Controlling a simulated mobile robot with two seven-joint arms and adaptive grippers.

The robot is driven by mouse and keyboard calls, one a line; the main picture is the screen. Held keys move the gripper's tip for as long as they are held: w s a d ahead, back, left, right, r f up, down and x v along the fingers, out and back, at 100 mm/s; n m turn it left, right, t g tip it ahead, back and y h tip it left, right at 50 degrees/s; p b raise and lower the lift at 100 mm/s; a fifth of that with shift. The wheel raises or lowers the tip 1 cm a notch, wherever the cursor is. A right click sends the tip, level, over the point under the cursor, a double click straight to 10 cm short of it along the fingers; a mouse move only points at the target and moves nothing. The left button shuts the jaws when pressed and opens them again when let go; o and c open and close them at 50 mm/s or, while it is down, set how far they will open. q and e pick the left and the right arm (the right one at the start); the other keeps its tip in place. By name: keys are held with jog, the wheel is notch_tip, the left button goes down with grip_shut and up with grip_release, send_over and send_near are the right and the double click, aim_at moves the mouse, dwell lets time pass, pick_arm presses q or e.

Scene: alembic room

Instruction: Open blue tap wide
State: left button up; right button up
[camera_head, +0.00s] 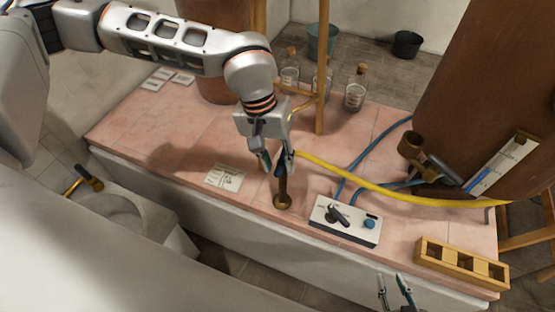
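A brass post (283,192) stands upright on the pink tiled bench, with a small dark blue part (280,171) at its top, which looks like the blue tap. My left gripper (278,166) points down over it with its fingers apart, one on each side of the blue part. The fingers partly hide the tap, and I cannot see whether they touch it or how its handle is turned. My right gripper (391,290) is at the bottom edge, its fingers apart and nothing between them.
A yellow hose (385,193) runs right from beside the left gripper. A white control box (345,219) with a black lever and blue knob sits right of the post. A wooden rack (461,263), blue hoses (370,150), corked bottles (355,94) and a large copper vessel (475,95) surround it.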

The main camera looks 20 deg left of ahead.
pick_arm(q)
notch_tip(320, 180, up, 12)
jog(key=a, duration=0.2)
jog(key=shift+a, duration=0.2)
jog(key=shift+s+f, duration=0.1)
dwell(0.4)
